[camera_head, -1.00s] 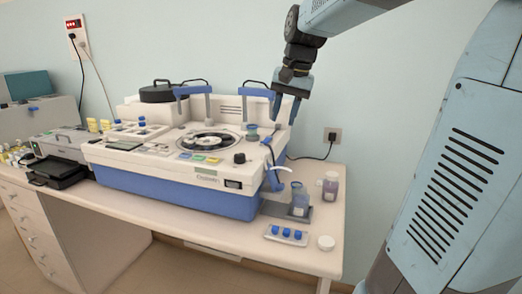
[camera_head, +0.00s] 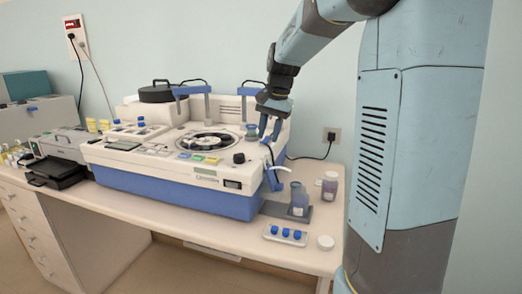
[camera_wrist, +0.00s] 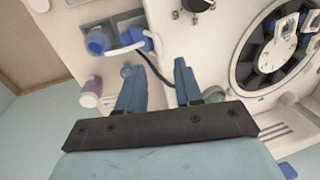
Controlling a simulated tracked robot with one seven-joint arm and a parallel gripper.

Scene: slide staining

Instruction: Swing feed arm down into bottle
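The feed arm (camera_head: 273,178) is a blue bracket with a pale curved tube at the right end of the stainer (camera_head: 215,197). Its tube tip shows above and left of the bottle (camera_head: 299,201), apart from its mouth. The bottle is clear with bluish liquid and stands upright on a grey plate. In the wrist view, the feed arm (camera_wrist: 139,38) and bottle (camera_wrist: 97,42) lie beyond the fingers, at upper left. My gripper (camera_head: 270,130) is open and empty, above the right end of the stainer, higher than the feed arm; its two separated fingers show in the wrist view (camera_wrist: 159,85).
A second bottle with purple contents (camera_head: 329,187) stands behind and right of the first. A white cap (camera_head: 326,242) and a tray with blue-topped items (camera_head: 285,235) lie in front. A black cable loops from the stainer near my fingers.

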